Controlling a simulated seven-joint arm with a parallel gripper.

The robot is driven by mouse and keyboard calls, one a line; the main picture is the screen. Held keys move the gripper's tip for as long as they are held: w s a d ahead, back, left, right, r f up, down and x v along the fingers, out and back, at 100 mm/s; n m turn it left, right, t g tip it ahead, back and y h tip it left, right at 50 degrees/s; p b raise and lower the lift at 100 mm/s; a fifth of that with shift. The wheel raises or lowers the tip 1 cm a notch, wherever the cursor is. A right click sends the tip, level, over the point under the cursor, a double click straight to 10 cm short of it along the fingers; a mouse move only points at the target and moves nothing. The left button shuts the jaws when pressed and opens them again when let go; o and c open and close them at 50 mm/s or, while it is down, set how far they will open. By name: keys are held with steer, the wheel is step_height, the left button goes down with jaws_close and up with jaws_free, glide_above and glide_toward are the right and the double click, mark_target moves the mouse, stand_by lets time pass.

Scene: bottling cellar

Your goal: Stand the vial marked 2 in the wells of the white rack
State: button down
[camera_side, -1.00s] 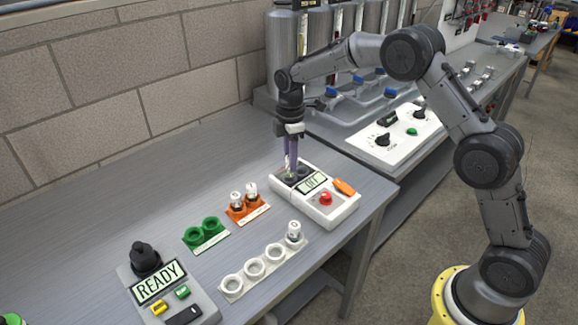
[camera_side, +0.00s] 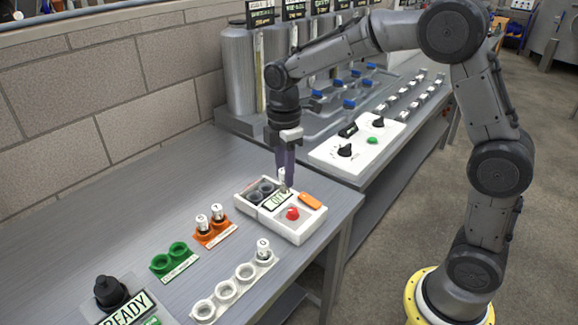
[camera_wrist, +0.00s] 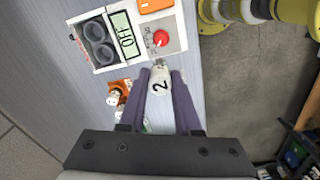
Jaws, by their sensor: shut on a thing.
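My gripper (camera_side: 284,186) is shut on a white vial marked 2 (camera_wrist: 160,83), held between the purple fingers in the wrist view. In the side view the vial (camera_side: 283,176) is mostly hidden by the fingers. The white rack (camera_side: 236,294) lies on the bench, in front and to the left of my gripper. A vial (camera_side: 263,247) stands in its far-end well; its other wells are empty.
An orange rack (camera_side: 222,237) holds two vials. A green rack (camera_side: 176,267) is empty. A READY box (camera_side: 145,312) stands at the near left.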

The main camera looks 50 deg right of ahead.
steer(key=shift+s+a+f+n, duration=0.35)
steer(key=shift+a+f+n, duration=0.4)
steer(key=shift+a+f, duration=1.45)
steer(key=shift+s+a+f+n, duration=0.3)
steer(key=shift+a+f+n, duration=0.6)
steer(key=shift+a, duration=2.3)
steer(key=shift+s+a+f+n, duration=0.35)
steer(key=shift+a+f+n, duration=0.2)
steer(key=shift+a+f, duration=1.75)
steer(key=shift+a+f, duration=0.4)
steer(key=shift+f, duration=0.2)
steer(key=shift+f, duration=0.35)
steer(key=shift+f, duration=0.3)
steer(key=shift+c, duration=0.2)
jaws_free()
